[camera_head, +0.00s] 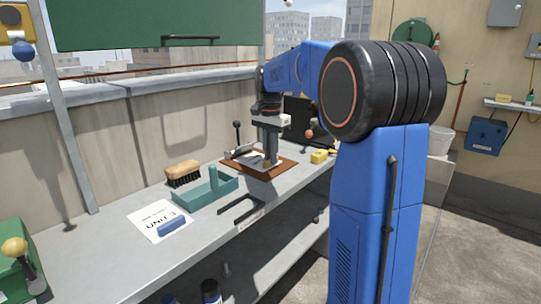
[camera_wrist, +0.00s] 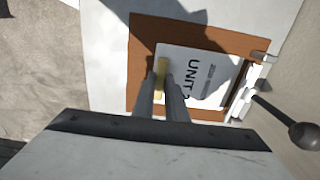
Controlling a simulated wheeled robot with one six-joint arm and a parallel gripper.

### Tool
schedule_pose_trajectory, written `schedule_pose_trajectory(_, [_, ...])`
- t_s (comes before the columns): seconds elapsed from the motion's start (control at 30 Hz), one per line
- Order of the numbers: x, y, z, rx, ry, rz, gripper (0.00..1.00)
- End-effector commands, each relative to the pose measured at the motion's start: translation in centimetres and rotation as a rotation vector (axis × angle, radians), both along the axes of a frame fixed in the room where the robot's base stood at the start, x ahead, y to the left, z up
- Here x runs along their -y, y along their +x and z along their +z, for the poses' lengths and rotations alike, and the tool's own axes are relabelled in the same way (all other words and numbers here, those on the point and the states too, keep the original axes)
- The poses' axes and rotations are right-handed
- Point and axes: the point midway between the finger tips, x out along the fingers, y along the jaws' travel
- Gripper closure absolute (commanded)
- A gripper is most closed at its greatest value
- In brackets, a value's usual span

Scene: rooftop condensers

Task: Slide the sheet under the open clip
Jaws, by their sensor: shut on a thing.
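A white sheet (camera_wrist: 205,75) marked "UNIT" lies over a brown clipboard (camera_wrist: 142,45) on the bench. A yellow grip bar (camera_wrist: 161,72) sits at the sheet's left end. My gripper (camera_wrist: 161,88) is shut on this bar. A metal clip (camera_wrist: 256,84) with a black ball lever (camera_wrist: 303,135) stands at the board's right side. The sheet's right edge is close to the clip's dark strip; I cannot tell whether it is under it. In the head view my gripper (camera_head: 270,163) is low over the brown board (camera_head: 283,168), and the black ball lever (camera_head: 237,125) stands up behind it.
A second sheet (camera_head: 148,214) with a blue bar (camera_head: 172,226) lies nearer on the bench. A teal tray (camera_head: 208,191) and a brush (camera_head: 183,173) stand between it and the board. A yellow block (camera_head: 320,156) is right of the board. A wall runs behind the bench.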

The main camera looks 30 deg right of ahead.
Motion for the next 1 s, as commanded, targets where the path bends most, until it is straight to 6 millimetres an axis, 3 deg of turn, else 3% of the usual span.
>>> schedule_pose_trajectory(0.1, [0.0,-0.1,-0.3,-0.006,0.001,0.0,1.0])
schedule_pose_trajectory(0.13, [0.0,-0.1,-0.3,-0.007,0.002,0.0,0.86])
schedule_pose_trajectory(0.2, [0.0,-0.1,-0.3,-0.007,0.002,0.0,0.69])
schedule_pose_trajectory(0.23, [0.0,-0.1,-0.3,-0.007,0.002,0.0,0.66])
schedule_pose_trajectory(0.67, [0.0,0.0,0.7,-0.004,0.001,0.0,0.66])
schedule_pose_trajectory(1.0, [0.0,0.0,6.9,-0.002,0.0,0.0,0.66])
